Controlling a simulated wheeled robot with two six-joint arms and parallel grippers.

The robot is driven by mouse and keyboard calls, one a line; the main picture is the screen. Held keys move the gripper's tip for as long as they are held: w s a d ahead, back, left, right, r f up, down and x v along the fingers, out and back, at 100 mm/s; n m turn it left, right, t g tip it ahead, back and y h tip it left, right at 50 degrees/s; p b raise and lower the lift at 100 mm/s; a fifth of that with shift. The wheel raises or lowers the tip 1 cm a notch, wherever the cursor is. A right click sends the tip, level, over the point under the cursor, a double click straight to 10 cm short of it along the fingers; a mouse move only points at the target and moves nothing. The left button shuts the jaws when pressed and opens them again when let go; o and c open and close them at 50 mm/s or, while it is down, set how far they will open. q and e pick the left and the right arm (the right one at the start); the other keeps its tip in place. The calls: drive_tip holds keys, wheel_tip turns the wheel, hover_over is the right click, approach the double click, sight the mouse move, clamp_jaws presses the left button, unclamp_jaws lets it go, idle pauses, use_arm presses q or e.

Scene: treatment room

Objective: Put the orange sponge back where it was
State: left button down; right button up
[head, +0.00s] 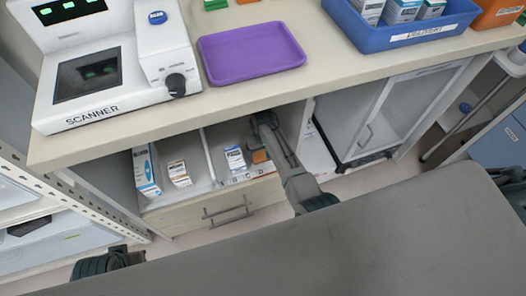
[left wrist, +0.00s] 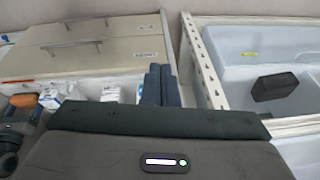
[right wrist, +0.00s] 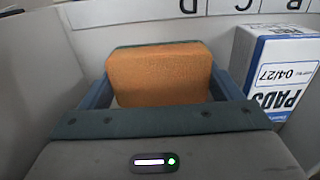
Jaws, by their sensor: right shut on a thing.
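The orange sponge (right wrist: 160,75) has a green layer along its top edge in the right wrist view. My right gripper (right wrist: 158,95) is shut on it, with a blue finger at each side. In the head view a small orange part of the sponge (head: 260,157) shows beside my right arm, inside the open drawer or shelf space under the counter. Whether it touches the floor there is hidden. My left gripper (left wrist: 160,85) has its two fingers together with nothing between them, away from the sponge.
A PADS box (right wrist: 278,75) stands right of the sponge; letter labels run along the rim behind. Cartons (head: 146,170) and a white divider (head: 208,155) share the space. Above, the counter (head: 330,75) holds a scanner (head: 115,60), purple tray (head: 250,50) and blue bin (head: 400,32).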

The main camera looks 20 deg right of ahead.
sight(263, 151)
drive_tip(key=o, duration=0.7)
drive_tip(key=shift+r, duration=0.1)
use_arm(q)
wheel_tip(263, 151, down, 8)
drive_tip(key=p, duration=0.2)
drive_tip(key=shift+w+a+g, duration=0.3)
drive_tip(key=shift+a+g, duration=0.1)
drive_tip(key=shift+a, duration=0.05)
use_arm(e)
wheel_tip(263, 151, up, 12)
